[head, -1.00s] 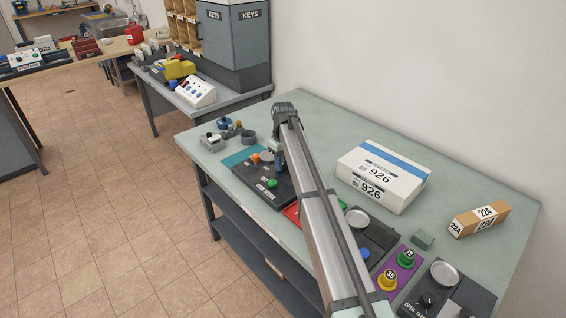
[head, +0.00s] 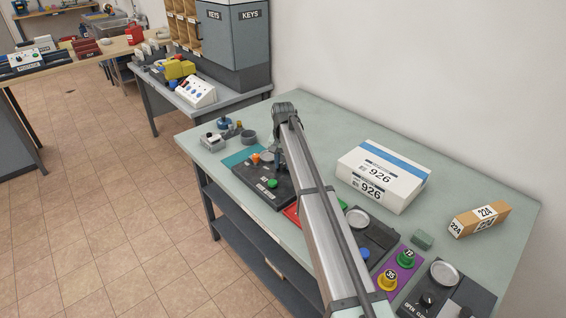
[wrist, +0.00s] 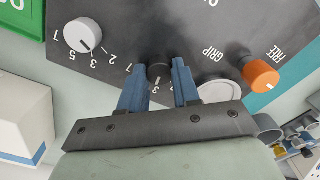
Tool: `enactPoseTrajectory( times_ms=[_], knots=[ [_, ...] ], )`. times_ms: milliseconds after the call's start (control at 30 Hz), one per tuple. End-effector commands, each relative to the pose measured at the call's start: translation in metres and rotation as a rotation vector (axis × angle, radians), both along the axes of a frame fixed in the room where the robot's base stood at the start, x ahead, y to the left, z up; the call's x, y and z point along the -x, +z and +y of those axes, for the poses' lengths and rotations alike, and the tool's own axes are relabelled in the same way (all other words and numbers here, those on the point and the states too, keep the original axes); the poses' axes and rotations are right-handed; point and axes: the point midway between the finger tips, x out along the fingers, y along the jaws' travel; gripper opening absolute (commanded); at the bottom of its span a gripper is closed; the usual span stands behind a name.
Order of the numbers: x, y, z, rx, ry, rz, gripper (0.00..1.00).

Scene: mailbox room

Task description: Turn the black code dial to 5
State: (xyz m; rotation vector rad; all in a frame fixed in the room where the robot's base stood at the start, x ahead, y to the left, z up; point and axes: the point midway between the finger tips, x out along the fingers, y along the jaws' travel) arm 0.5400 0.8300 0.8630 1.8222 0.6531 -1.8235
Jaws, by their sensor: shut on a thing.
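The black code dial (wrist: 158,73) sits on a dark panel (wrist: 130,25) in the wrist view, with printed 1 and 3 showing beside it. My gripper (wrist: 160,82) has its two blue fingers on either side of the dial, shut on it. The fingers and palm cover part of the scale, so the dial's exact setting is hard to tell. In the head view my gripper (head: 279,160) reaches down to the same panel (head: 262,190), and my arm hides the dial.
In the wrist view a white dial (wrist: 83,35), an orange knob (wrist: 262,75) and a pale round GRIP part (wrist: 220,95) are near. A large white parcel (head: 383,177) and a small brown box (head: 480,220) stand on the bench (head: 320,125) right of my arm.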

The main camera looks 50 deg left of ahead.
Motion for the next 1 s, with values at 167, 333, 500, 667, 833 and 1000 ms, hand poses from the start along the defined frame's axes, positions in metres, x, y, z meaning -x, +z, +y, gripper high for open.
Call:
enactPoseTrajectory(
  times_ms=[167, 333, 500, 667, 833, 1000],
  knots=[
    [-0.0003, 0.0007, 0.0006, -0.002, -0.159, -0.001, 0.01],
    [-0.0004, 0.0008, 0.0007, -0.002, -0.293, -0.001, 0.01],
    [-0.0006, 0.0008, 0.0007, -0.002, -0.397, -0.001, 0.01],
    [-0.0006, 0.0008, 0.0006, -0.002, -0.462, -0.001, 0.01],
    [-0.0007, 0.0009, 0.0007, -0.002, -0.501, -0.002, 0.01],
    [-0.0008, 0.0009, 0.0008, -0.002, -0.514, -0.002, 0.01]
  ],
)
